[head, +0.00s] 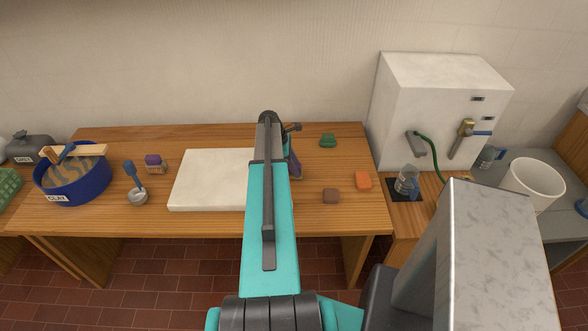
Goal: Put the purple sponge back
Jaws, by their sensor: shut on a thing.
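My teal arm reaches away over the wooden table and hides most of my gripper (293,158). A slim purple piece, which looks like the purple sponge (295,165), shows at the arm's right side, right of the white slab. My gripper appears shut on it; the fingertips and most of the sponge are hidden. I cannot tell whether it touches the table. Another small purple-topped block (154,160) with a pale lower part sits on the table left of the slab.
The white slab (205,180) lies mid-table. A blue clay tub (78,184) and a metal ladle (137,196) are at left. Green (328,141), orange (363,180) and brown (331,196) pieces lie at right, with bare wood between. A white tank (435,105) stands beyond.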

